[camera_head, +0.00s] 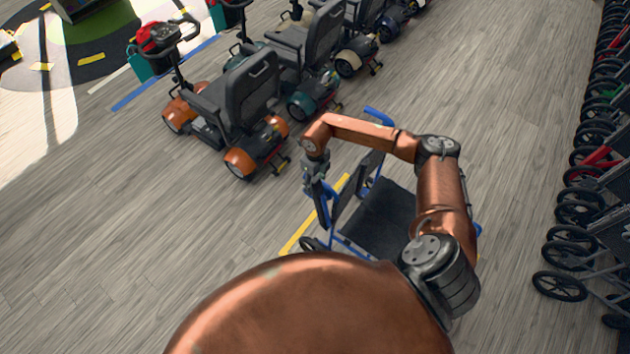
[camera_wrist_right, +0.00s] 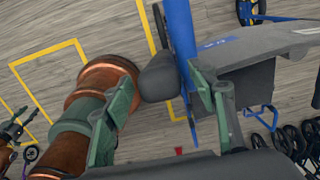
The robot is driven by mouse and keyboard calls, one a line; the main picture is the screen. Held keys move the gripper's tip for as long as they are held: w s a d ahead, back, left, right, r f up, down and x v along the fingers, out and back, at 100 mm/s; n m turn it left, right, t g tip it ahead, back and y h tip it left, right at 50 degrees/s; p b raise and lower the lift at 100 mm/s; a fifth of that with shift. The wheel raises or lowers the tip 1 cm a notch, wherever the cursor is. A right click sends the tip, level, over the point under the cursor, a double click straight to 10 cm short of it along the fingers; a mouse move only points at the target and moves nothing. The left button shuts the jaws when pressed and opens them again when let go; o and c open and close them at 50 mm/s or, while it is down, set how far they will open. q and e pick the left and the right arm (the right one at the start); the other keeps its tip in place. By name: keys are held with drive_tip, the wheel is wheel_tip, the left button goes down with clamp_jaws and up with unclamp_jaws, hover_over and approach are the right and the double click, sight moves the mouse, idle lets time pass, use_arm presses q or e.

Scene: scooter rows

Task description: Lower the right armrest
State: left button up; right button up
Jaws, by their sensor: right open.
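The blue-framed wheelchair (camera_head: 385,212) with a black seat stands partly under my right arm in the head view. My right gripper (camera_head: 316,172) is at the chair's left side in the picture, close to a blue tube and dark pads. In the right wrist view my right gripper (camera_wrist_right: 165,88) is open. A dark grey armrest pad (camera_wrist_right: 160,76) shows between its fingers, next to a blue tube (camera_wrist_right: 181,35). I cannot tell whether the fingers touch the pad. The pad seems raised, but its full angle is hidden. My left gripper is not in view.
Orange and teal mobility scooters (camera_head: 250,95) stand in a row at the upper left. Several folded walkers or wheelchairs (camera_head: 590,220) line the right edge. A yellow floor line (camera_head: 300,235) runs by the chair. The wooden floor at left is clear.

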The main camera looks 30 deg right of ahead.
drive_tip(key=shift+c, duration=0.2)
clamp_jaws()
idle(0.6)
